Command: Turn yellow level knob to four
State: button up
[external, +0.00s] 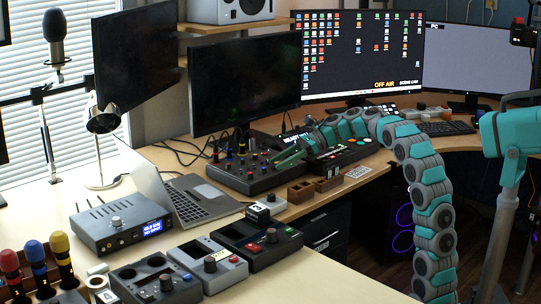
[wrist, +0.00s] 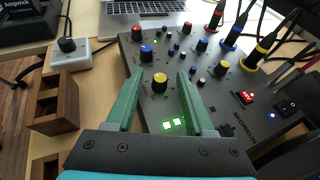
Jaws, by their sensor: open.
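The yellow level knob (wrist: 160,82) has a yellow cap on a dark body. It stands on the black mixer panel (wrist: 215,112) between the tips of my gripper's two green fingers. My gripper (wrist: 158,84) is open, with a gap on both sides of the knob. Two lit green digits (wrist: 173,124) show on the panel below the knob; I cannot read them clearly. In the external view my gripper (external: 280,158) reaches in from the right over the black mixer (external: 262,184). The knob is hard to make out there.
Red and blue knobs (wrist: 147,52) stand close above the yellow one. Plugged cables (wrist: 262,48) rise along the panel's far right. A wooden block holder (wrist: 52,112) stands left, and a laptop (external: 190,200) lies beside the mixer.

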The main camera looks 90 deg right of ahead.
grip_shut()
dwell(0.4)
